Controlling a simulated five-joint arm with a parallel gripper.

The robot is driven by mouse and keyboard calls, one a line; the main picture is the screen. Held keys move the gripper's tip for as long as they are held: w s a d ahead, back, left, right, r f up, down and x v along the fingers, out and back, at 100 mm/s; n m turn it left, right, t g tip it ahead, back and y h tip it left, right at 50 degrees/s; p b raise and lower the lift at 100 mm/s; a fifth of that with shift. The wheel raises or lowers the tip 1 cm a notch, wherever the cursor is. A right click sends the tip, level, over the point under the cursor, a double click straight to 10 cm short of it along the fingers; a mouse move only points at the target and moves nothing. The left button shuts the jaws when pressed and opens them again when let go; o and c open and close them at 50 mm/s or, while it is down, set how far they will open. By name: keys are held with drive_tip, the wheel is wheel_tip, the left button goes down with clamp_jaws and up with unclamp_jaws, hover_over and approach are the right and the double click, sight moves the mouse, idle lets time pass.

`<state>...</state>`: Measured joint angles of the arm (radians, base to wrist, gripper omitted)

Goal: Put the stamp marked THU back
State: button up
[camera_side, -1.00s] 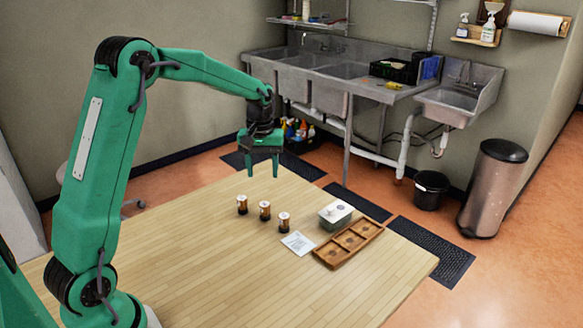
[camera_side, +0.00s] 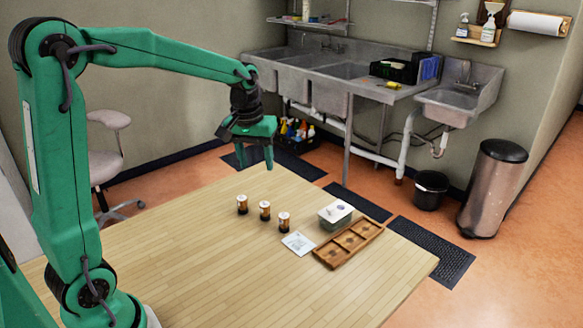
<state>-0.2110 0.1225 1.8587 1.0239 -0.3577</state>
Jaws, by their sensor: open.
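Three small stamps stand upright in a slanting row on the wooden table: a left one (camera_side: 242,204), a middle one (camera_side: 265,210) and a right one (camera_side: 284,222). My gripper (camera_side: 256,163) is open and empty, fingers pointing down, above the far part of the table and apart from the stamps.
A grey-green box with a white top (camera_side: 336,215) stands behind the tray. A white printed card (camera_side: 298,243) lies between the right stamp and the tray. The front and left of the table (camera_side: 200,270) are clear. Sinks (camera_side: 330,88) stand beyond the table.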

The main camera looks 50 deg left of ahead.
drive_tip(key=s+d+r+m+t, duration=0.1)
drive_tip(key=s+d+m+t, duration=0.1)
drive_tip(key=s, duration=0.7)
drive_tip(key=s+d+r+m+t, duration=0.2)
drive_tip(key=s+d+m, duration=0.2)
drive_tip(key=s, duration=0.5)
drive_tip(key=shift+s+d+r+m, duration=0.15)
drive_tip(key=shift+s+d+m, duration=0.2)
drive_tip(key=shift+d, duration=1.05)
